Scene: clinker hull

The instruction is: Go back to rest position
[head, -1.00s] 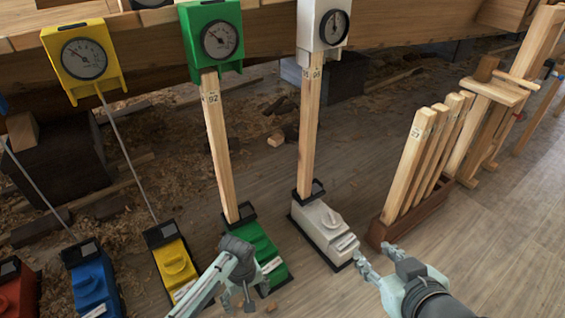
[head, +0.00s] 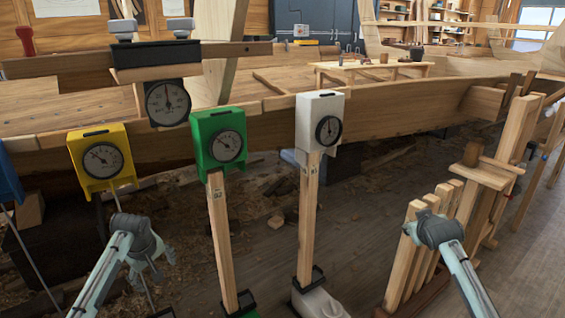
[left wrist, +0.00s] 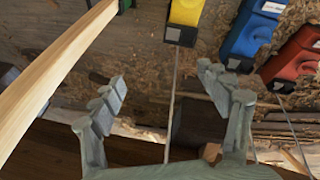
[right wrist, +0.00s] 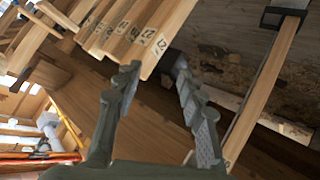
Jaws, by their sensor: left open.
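My left gripper (head: 150,272) is raised in front of the yellow gauge's thin rod in the head view. In the left wrist view its two fingers (left wrist: 160,85) are wide apart with nothing gripped; the thin rod passes behind the gap. My right gripper (head: 414,230) is in front of the tops of the rack boards. In the right wrist view its fingers (right wrist: 155,75) are apart and hold nothing. The numbered board ends (right wrist: 140,40) lie just beyond the fingertips; I cannot tell the exact clearance.
A yellow gauge (head: 99,158), a green gauge (head: 219,141) and a white gauge (head: 319,120) line the hull edge. Wooden posts stand under the green (head: 221,240) and white (head: 308,220) gauges. A board rack (head: 425,300) stands at right. Open floor lies beyond it.

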